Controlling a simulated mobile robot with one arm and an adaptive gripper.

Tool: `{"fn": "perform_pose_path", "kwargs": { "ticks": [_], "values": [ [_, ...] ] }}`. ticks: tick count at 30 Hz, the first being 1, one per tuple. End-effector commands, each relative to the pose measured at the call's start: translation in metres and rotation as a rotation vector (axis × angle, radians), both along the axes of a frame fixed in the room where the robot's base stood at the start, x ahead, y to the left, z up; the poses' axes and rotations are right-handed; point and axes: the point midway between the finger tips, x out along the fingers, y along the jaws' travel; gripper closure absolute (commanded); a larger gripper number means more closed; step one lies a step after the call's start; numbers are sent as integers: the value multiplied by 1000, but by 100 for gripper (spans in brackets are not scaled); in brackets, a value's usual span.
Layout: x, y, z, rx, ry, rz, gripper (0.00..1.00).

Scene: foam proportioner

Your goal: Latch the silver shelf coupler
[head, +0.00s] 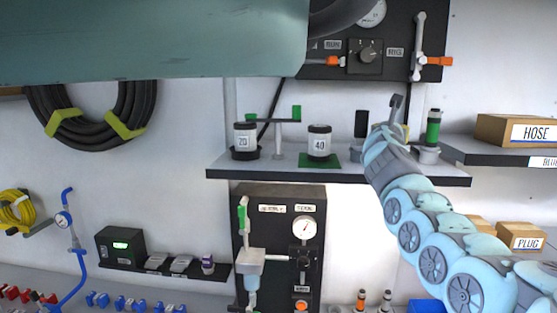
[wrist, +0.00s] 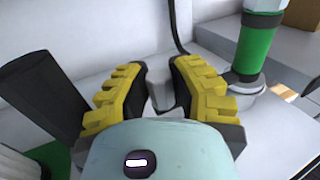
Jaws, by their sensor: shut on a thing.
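My gripper (head: 392,126) is over the right part of the wall shelf in the head view. In the wrist view its two yellow-padded fingers (wrist: 156,85) are closed around a small grey piece (wrist: 160,90), which looks like part of the silver coupler. Most of that piece is hidden by the fingers and palm. Just right of the fingers stands a green cylinder with a silver collar (wrist: 251,52) on a round silver base (wrist: 260,108). The head view shows the same green cylinder (head: 433,130) upright on its silver base (head: 426,155). I cannot tell whether the latch is closed.
The shelf (head: 340,172) also holds a dark upright slab (head: 361,123) left of my gripper, and jars marked 20 (head: 245,138) and 40 (head: 319,142). A HOSE box (head: 515,131) is on the right shelf. A black panel (head: 350,70) hangs above.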

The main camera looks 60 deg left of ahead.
Motion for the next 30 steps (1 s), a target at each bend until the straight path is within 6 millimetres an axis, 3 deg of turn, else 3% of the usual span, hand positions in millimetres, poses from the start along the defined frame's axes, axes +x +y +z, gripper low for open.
{"fn": "perform_pose_path", "kwargs": {
  "ticks": [13,14,21,30],
  "values": [
    [0,0,-2,3,8,-28,100],
    [0,0,-2,4,8,-27,75],
    [0,0,0,5,5,-27,50],
    [0,-1,0,6,3,-27,47]
  ]
}}
